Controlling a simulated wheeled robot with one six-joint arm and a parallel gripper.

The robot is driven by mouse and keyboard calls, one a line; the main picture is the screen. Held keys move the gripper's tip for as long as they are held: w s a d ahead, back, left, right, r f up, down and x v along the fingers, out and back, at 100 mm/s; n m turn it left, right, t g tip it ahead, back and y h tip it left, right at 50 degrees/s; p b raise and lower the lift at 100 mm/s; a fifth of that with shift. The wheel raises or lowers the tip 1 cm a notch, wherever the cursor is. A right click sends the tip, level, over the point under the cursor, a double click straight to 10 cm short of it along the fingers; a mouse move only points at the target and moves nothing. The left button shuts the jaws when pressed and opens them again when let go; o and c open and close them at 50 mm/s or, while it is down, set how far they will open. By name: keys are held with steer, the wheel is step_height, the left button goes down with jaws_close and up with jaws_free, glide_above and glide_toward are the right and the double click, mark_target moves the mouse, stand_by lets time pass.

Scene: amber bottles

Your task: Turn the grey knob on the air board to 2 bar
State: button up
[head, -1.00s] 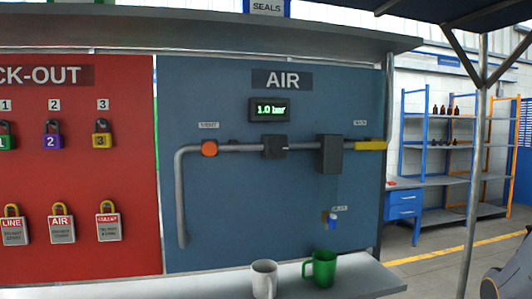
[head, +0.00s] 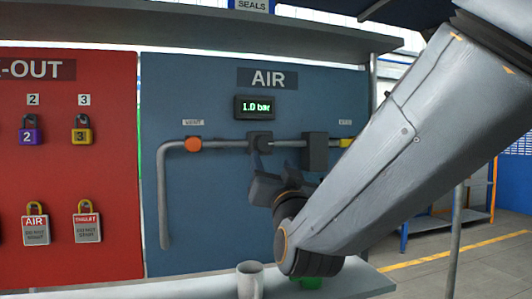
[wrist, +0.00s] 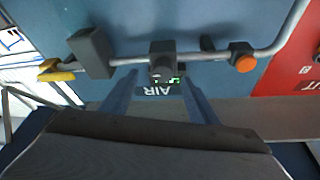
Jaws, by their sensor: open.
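The blue air board (head: 220,220) carries a pipe with a dark grey knob (head: 260,143) below a display (head: 255,107) reading 1.0 bar. My gripper (head: 262,172) is in front of the board, just below the knob in the head view. In the wrist view the picture is upside down, and the knob (wrist: 162,57) sits ahead between the two spread fingers of my open gripper (wrist: 158,82). The fingers appear apart from the knob. The knob partly covers the display (wrist: 178,80) there.
On the same pipe are an orange vent button (head: 193,145), a dark box (head: 315,152) and a yellow handle (head: 346,142). A white mug (head: 249,281) and a mostly hidden green mug (head: 312,283) stand on the ledge below. The red lock-out board (head: 110,170) is left.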

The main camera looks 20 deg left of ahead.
mark_target(265, 146)
steer(key=p+x, duration=0.1)
steer(key=x, duration=0.1)
steer(key=p+x, duration=0.1)
steer(key=x, duration=0.2)
steer(key=r+p+x, duration=0.1)
steer(key=x, duration=0.1)
steer(key=shift+a+r, duration=0.15)
steer(key=shift+a, duration=0.25)
steer(key=shift+c, duration=0.2)
steer(key=c, duration=1)
